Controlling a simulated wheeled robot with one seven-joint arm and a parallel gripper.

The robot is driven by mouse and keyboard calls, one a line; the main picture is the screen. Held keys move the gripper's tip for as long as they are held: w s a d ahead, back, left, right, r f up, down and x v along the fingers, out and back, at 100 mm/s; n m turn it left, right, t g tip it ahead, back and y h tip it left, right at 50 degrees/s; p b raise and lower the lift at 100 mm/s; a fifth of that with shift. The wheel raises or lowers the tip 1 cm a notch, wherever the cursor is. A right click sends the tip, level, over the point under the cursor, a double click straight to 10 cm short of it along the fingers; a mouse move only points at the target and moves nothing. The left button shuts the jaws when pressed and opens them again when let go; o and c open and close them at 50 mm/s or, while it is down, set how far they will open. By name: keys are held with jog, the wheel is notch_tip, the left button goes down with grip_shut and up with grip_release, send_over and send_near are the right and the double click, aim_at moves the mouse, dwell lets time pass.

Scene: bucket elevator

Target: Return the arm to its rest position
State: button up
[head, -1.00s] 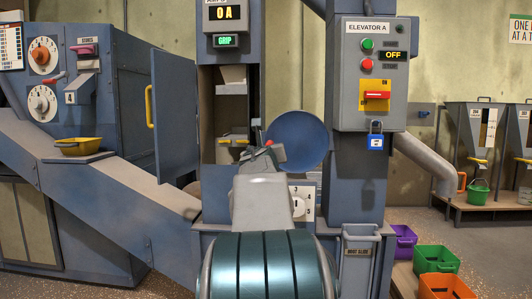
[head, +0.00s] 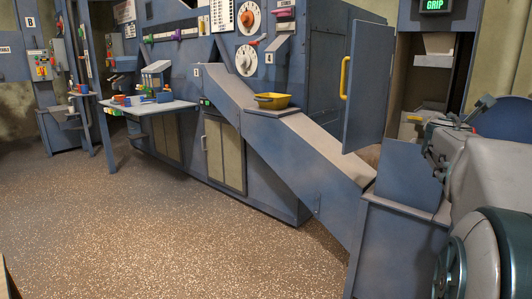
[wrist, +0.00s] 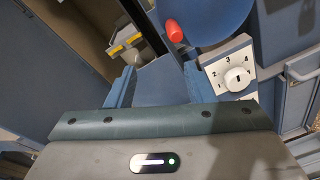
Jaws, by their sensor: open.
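My arm, grey with a dark teal joint, is at the right edge of the head view. My gripper (head: 462,126) is at its far end, in front of the open elevator shaft (head: 446,75). In the wrist view my gripper (wrist: 160,80) has its two blue-grey fingers apart with nothing between them. A red knob (wrist: 174,30) shows beyond the fingertips, in front of a blue round disc (wrist: 208,18). A white dial plate (wrist: 228,68) with numbers is to the right of the right finger. I cannot tell the exact gap to the knob.
The blue shaft door (head: 367,85) stands open left of my gripper. A sloping blue chute (head: 300,150) runs down toward my arm, with a yellow tray (head: 272,101) on its ledge. A small worktable (head: 150,106) stands farther left. The speckled floor (head: 150,220) at left is clear.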

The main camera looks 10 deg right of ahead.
jog(key=s+a+r+m+g+y+p, duration=0.1)
jog(key=s+a+m+g+y+p, duration=0.1)
jog(key=s+a+m+y+p, duration=0.2)
jog(key=s+a+r+m+g+y+p, duration=0.1)
jog(key=s+a+m+g+y+p, duration=0.2)
jog(key=s+a+m+p, duration=0.7)
jog(key=s+a+r+m+g+y+p, duration=0.1)
jog(key=s+a+m+g+y+p, duration=0.2)
jog(key=a+p, duration=1.4)
jog(key=s+a+m+y, duration=0.2)
jog(key=s+a+m, duration=0.2)
jog(key=s+a, duration=0.1)
jog(key=shift+p, duration=0.3)
jog(key=shift+r, duration=0.15)
jog(key=shift+c, duration=1.3)
jog(key=shift+d, duration=0.1)
